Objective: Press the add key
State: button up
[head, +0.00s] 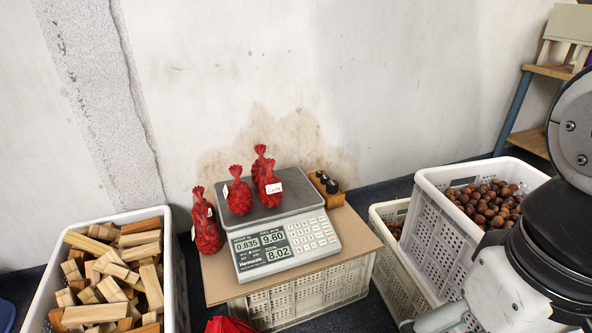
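The scale (235,259) stands on a brown board in the middle of the head view. Its display (262,246) reads 0.835, 9.60 and, by the total, 8.02. The keypad (311,231) of small pale keys is on the right of its front panel. The key labels are too small to read, so I cannot tell which is the add key. Red net bags (239,197) stand on the weighing plate, one with a white tag. My arm fills the right edge of the view. My gripper is out of view, and nothing is seen touching the keypad.
More red bags (206,233) stand on the board (219,285), left of the scale. A wooden block with dark knobs (327,187) is behind right. A wood crate (179,277) is left, a chestnut crate (427,190) right, beside my arm. Red netting (230,325) lies at the front.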

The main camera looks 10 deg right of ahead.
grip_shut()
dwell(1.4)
